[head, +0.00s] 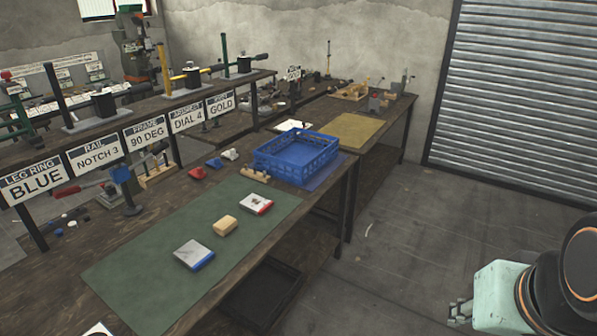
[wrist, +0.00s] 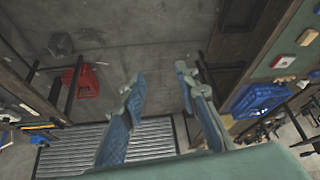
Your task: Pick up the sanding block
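The sanding block appears to be the small tan block (head: 225,225) lying on the green mat (head: 150,262) on the near workbench. It lies between a grey-and-blue flat item (head: 194,254) and a red-and-white one (head: 257,204), apart from both. In the wrist view a tan block (wrist: 306,37) shows at the top right. My gripper (head: 459,311) is at the lower right of the head view, over the floor, well away from the bench. In the wrist view its two fingers (wrist: 160,76) stand apart with nothing between them.
A blue crate (head: 331,158) stands past the mat. A shelf with label signs (head: 147,132) and presses runs along the bench's back. Small red (head: 197,173) and white (head: 230,154) pieces lie near the crate. The floor (head: 400,240) between bench and shutter is mostly clear.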

